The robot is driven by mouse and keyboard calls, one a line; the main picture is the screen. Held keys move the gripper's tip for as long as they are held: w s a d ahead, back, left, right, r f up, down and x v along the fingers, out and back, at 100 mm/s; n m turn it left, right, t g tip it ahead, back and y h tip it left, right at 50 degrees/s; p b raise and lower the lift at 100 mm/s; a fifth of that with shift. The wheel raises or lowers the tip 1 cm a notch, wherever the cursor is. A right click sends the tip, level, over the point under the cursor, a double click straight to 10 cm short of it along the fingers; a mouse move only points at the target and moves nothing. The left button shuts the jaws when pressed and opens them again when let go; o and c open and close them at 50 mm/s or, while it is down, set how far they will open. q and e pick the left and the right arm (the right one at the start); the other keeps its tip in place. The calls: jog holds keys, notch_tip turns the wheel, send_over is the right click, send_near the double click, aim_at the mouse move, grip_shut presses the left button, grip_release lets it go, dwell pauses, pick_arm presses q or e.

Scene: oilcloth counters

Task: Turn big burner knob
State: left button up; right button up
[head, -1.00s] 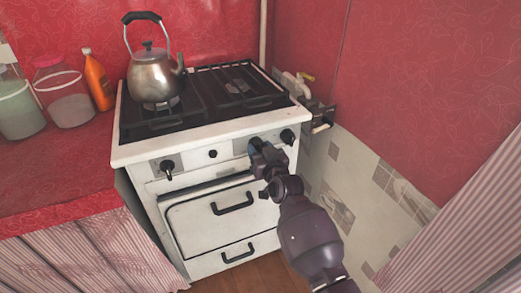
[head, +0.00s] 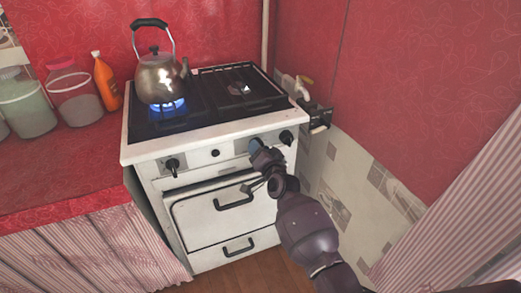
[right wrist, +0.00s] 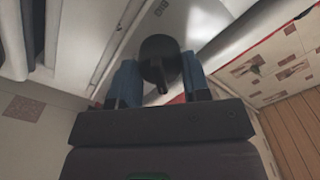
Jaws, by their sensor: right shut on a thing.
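The white stove (head: 200,150) has a front panel with several black knobs. My right gripper (head: 256,147) is at the panel, on the knob just left of the rightmost knob (head: 287,137). In the right wrist view, its blue fingers stand on either side of this black burner knob (right wrist: 160,58) and are shut on it. In the head view the gripper hides that knob. A blue flame (head: 168,105) burns under the metal kettle (head: 160,78) on the left burner. My left gripper is out of view.
An oven door with a handle (head: 234,201) lies below the panel, near my right arm. Jars (head: 75,95) and an orange bottle (head: 106,82) stand on the red counter to the left. A tiled wall (head: 345,185) is close on the right.

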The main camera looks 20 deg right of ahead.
dwell(0.4)
jog(key=o, duration=0.9)
jog(key=s+p, duration=0.1)
jog(key=s, duration=0.4)
jog(key=s+p, duration=0.1)
jog(key=s, duration=0.4)
jog(key=shift+s+d, duration=0.2)
jog(key=shift+s, duration=0.2)
